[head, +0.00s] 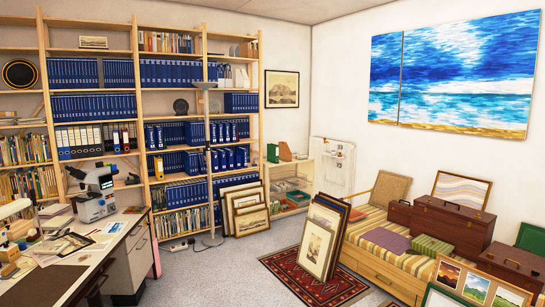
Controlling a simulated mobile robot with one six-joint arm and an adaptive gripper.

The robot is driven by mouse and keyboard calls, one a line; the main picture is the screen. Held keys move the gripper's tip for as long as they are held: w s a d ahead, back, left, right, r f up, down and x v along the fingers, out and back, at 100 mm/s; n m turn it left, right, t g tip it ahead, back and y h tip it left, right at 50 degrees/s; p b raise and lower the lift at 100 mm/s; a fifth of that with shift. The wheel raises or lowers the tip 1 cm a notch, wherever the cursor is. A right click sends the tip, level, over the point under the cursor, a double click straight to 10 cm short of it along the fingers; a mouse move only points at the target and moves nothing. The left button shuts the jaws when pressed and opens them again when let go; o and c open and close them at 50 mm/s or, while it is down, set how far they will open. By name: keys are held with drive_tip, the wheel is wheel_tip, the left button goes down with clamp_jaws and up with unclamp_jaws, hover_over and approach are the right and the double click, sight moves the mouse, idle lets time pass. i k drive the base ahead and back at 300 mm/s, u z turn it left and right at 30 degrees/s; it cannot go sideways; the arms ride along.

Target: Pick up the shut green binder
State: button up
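A green upright object (272,153), which looks like a shut binder, stands on top of a low light-wood shelf in the far corner. A green striped box or cushion (431,246) lies on the striped daybed, and another green flat thing (531,238) shows at the right edge. My gripper is not in view.
Framed prints (321,236) lean in stacks on a red rug (312,279) and against the bookshelves. A floor lamp (208,160) stands before the shelves. Grey carpet (215,270) is free in the middle.

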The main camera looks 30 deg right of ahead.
sight(274, 149)
drive_tip(key=z, duration=0.5)
drive_tip(key=k, duration=0.65)
drive_tip(key=z, duration=1)
drive_tip(key=k, duration=0.75)
drive_tip(key=z, duration=0.25)
drive_tip(key=i, duration=1.2)
drive_tip(key=u, duration=0.7)
drive_tip(key=i, duration=0.95)
drive_tip(key=u, duration=0.6)
drive_tip(key=i, duration=0.85)
drive_tip(key=u, duration=0.2)
